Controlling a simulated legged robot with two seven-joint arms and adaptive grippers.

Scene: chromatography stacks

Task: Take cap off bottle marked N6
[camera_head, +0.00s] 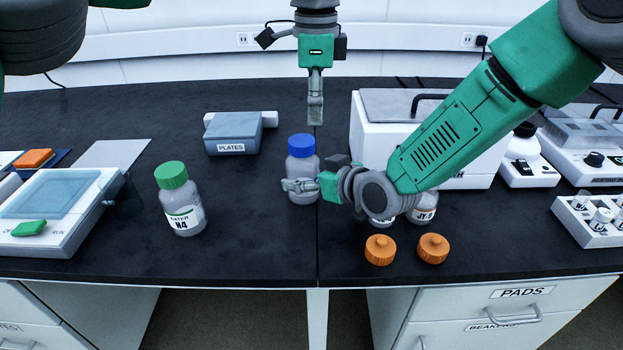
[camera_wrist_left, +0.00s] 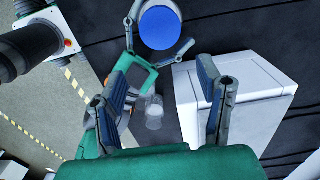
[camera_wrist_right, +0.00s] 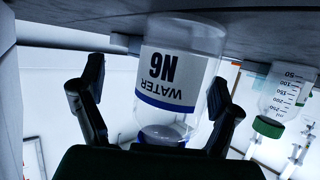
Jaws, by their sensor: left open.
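The bottle marked N6 (camera_wrist_right: 175,72) is clear, with a white label reading WATER, upside down in the right wrist view. In the head view the bottle (camera_head: 305,166) stands upright near the table's middle, with a blue cap (camera_head: 301,146) on it. My right gripper (camera_head: 300,186) is open at the bottle's body, a finger on each side; a gap shows by one finger in the right wrist view. My left gripper (camera_head: 316,110) points down, open and empty, above and behind the cap. In the left wrist view the cap (camera_wrist_left: 158,28) lies beyond its fingertips.
A green-capped bottle marked N4 (camera_head: 181,207) stands to the left. Two orange caps (camera_head: 380,249) (camera_head: 433,248) lie front right, by a bottle marked JY-5 (camera_head: 424,212) partly behind my right arm. A white box (camera_head: 375,110) stands behind that arm. A PLATES box (camera_head: 234,134) stands back left.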

